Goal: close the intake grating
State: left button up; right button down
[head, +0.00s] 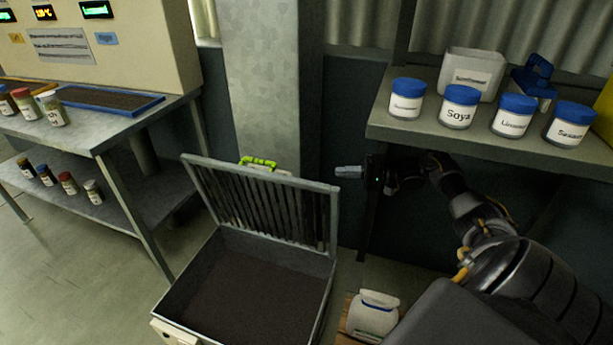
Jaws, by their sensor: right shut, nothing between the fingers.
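The intake grating (262,205) is a grey barred lid standing raised and tilted back at the rear of the intake box. The box (172,306) is open-topped and its inside is filled with dark material (250,285). A bright green piece (258,162) shows at the top edge of the grating. My right gripper (340,172) is shut and empty. It points left, just right of the grating's upper right corner, and looks apart from it, though depth is hard to tell. My left gripper is out of view.
A shelf (480,140) at the right holds several blue-lidded jars and a white container (474,72). A white bag (372,315) sits right of the box, below my right arm. A metal table (85,130) with jars and a blue tray (108,99) stands at the left. A grey pillar (268,80) rises behind.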

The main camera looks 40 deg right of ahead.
aim_at(306, 181)
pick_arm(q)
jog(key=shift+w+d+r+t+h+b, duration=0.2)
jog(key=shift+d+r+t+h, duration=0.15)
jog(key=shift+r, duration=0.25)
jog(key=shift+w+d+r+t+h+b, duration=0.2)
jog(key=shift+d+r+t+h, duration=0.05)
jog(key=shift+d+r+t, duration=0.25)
pick_arm(e)
jog(key=shift+w+a+f, duration=0.2)
jog(key=shift+w+a, duration=0.65)
jog(key=shift+a, duration=0.9)
jog(key=shift+w+a+f, duration=0.2)
jog(key=shift+w+a, duration=0.65)
jog(key=shift+a, duration=0.9)
jog(key=shift+w+a+f, duration=0.2)
jog(key=shift+w+a, duration=0.65)
jog(key=shift+a, duration=0.9)
jog(key=shift+a, duration=0.1)
